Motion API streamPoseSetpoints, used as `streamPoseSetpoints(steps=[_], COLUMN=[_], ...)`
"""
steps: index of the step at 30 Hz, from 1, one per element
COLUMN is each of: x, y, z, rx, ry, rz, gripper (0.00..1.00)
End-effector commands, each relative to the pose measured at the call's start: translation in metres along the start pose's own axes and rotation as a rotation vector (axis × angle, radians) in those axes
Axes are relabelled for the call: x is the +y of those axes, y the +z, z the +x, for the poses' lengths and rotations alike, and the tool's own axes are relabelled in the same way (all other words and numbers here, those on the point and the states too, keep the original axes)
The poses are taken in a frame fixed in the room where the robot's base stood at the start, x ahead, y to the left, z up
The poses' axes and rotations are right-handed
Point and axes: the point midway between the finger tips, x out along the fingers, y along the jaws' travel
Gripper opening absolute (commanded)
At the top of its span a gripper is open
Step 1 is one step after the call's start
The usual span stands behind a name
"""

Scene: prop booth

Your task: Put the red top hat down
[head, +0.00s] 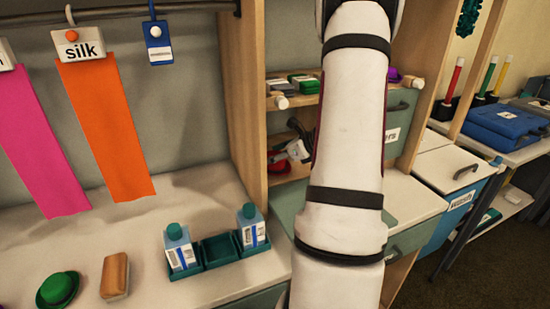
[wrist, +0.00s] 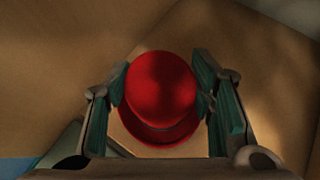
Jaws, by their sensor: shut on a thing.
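The red top hat (wrist: 162,84) shows in the wrist view, its rounded crown toward the camera and its brim at the lower side. My gripper (wrist: 163,92) is shut on the hat, with one teal-padded finger on its left and one on its right. A tan, flat surface lies behind the hat; I cannot tell whether the hat touches it. In the head view my white arm fills the middle right, and the gripper and the red hat are out of sight there.
A green hat (head: 57,290) and a brush (head: 115,277) lie on the white counter (head: 205,190). A teal tray (head: 217,251) holds two bottles, with an empty middle slot. Orange silk (head: 105,130) and pink silk (head: 40,150) hang above. Shelves with small props (head: 304,82) stand behind my arm.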

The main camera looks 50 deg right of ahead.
Motion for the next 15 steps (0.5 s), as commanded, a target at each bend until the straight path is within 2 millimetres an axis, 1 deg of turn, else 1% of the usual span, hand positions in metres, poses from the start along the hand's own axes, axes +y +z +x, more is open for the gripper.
streamPoseSetpoints(steps=[1,11,12,14,15], x=[0.0001,0.0000,0.0000,0.0001,0.0001], y=[-0.0034,-0.0054,-0.0060,-0.0055,-0.0054], z=[0.0026,0.0040,0.0043,0.0037,0.0036], rx=[-0.001,-0.001,0.000,-0.001,-0.001], ry=[0.000,0.000,0.000,0.000,0.000], rz=[0.002,-0.001,-0.001,-0.001,-0.001], gripper=[0.29,0.29,0.52,0.65,0.69])
